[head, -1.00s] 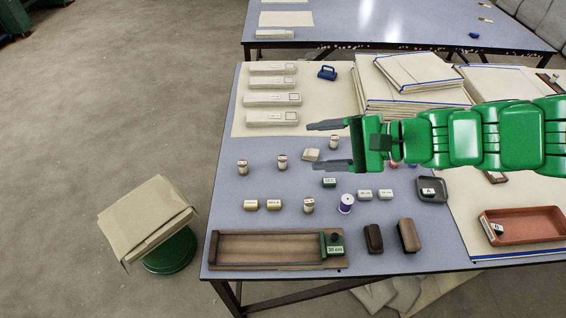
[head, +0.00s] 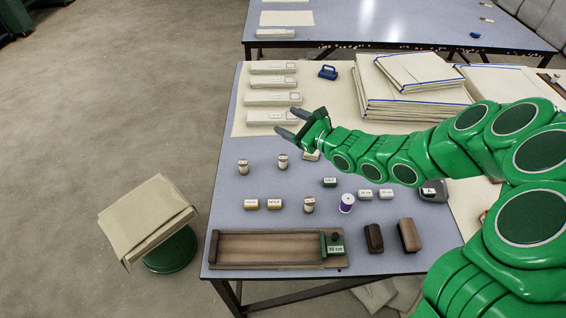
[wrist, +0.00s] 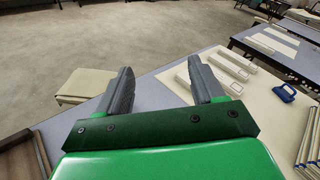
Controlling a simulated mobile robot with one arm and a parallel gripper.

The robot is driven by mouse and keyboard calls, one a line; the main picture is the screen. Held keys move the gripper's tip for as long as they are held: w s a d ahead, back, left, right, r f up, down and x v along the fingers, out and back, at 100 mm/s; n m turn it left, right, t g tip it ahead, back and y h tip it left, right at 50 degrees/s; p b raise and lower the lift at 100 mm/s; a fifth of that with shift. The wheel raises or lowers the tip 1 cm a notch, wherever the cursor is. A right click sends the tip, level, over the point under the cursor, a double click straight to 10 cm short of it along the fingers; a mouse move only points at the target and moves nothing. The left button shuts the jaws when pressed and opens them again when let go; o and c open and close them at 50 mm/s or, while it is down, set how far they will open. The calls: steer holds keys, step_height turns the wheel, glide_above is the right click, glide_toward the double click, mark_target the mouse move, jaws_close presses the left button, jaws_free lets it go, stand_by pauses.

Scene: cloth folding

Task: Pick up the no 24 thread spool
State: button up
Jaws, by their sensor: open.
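Several small spools with pale labels stand upright on the grey-blue table. One spool (head: 243,166) is at the left, another spool (head: 283,161) is to its right, and a third spool (head: 309,205) is nearer the front. A purple thread spool (head: 346,203) stands right of that one. The numbers are too small to read, so I cannot tell which is no 24. My gripper (head: 287,122) is open and empty, above the table behind the two left spools. In the wrist view my gripper (wrist: 160,64) has its fingers apart with nothing between them.
White boxes (head: 272,98) lie behind my gripper. Small labelled blocks (head: 251,204) sit near the spools. A wooden tray (head: 268,263) lies along the front edge, with two brown blocks (head: 374,238) to its right. Stacked folders (head: 410,105) are at the back. My arm covers the right side.

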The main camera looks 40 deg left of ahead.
step_height(320, 180, down, 10)
steer(key=w+a+f+m+t+h, duration=0.1)
steer(key=w+a+m+t, duration=0.1)
steer(key=m, duration=0.2)
steer(key=m+t+h, duration=0.1)
steer(key=m+h, duration=0.1)
glide_toward(283, 158)
steer(key=x, duration=0.4)
steer(key=shift+s+a, duration=0.1)
steer(key=shift+a, duration=0.25)
steer(key=shift+f+x, duration=0.1)
steer(key=shift+x, duration=1.8)
steer(key=shift+f+x, duration=0.15)
steer(key=shift+x, duration=1.8)
steer(key=shift+d, duration=0.15)
steer(key=c, duration=1)
steer(key=shift+r, duration=0.1)
steer(key=shift+c, duration=0.2)
